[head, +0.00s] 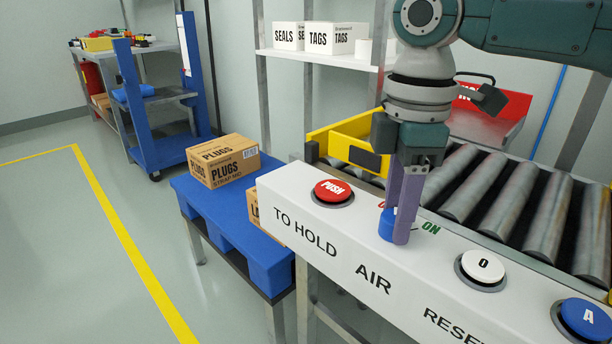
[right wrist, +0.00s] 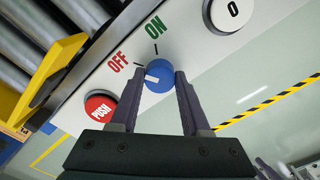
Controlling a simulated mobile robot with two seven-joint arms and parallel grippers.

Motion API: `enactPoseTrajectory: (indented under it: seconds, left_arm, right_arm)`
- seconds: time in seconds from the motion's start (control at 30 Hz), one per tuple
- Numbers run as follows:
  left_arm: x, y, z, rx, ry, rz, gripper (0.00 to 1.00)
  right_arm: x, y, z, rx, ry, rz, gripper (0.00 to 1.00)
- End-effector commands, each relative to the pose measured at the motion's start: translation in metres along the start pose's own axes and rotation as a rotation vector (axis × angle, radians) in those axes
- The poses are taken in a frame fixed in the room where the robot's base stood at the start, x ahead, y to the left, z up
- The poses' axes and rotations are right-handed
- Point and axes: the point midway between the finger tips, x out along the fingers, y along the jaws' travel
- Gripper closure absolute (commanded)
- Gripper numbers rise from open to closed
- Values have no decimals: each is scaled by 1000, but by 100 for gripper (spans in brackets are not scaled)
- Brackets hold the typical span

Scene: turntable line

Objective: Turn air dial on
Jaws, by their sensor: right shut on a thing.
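The blue air dial (head: 387,226) is on the white panel (head: 292,192), above the word AIR. In the right wrist view the dial (right wrist: 158,76) has a white pointer mark on its left side, nearer the OFF tick than the ON tick. The OFF label (right wrist: 117,62) is red and the ON label (right wrist: 156,25) is green. My right gripper (head: 398,235) points down at the panel, its purple fingers on either side of the dial. In the right wrist view the gripper (right wrist: 161,74) is shut on it.
A red PUSH button (head: 333,190) is left of the dial. A white 0 button (head: 483,267) and a blue A button (head: 584,318) are to its right. A blue pallet table (head: 224,222) carries PLUGS boxes (head: 222,161).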

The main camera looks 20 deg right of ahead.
Motion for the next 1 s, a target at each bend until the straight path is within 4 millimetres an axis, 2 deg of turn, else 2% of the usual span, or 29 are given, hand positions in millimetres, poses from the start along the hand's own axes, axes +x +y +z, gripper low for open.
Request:
enactPoseTrajectory:
  seconds: [0.03, 0.1, 0.47, 0.67, 1.0]
  left_arm:
    - [0, 0, 0, -1, 0, 0, 50]
    - [0, 0, 0, -1, 0, 1, 50]
    - [-10, 0, -3, -3, 0, 3, 50]
    - [-33, 0, -10, -3, 0, 3, 50]
    - [-79, -2, -25, -3, 0, 2, 50]
  right_arm:
    - [0, 0, 0, 0, 0, -1, 93]
    - [0, 0, 0, 0, 0, -1, 100]
    - [-3, 0, 0, 32, 1, -2, 100]
    - [-7, -1, -1, 133, 0, -6, 100]
    - [-7, -2, -1, 433, 0, -7, 100]
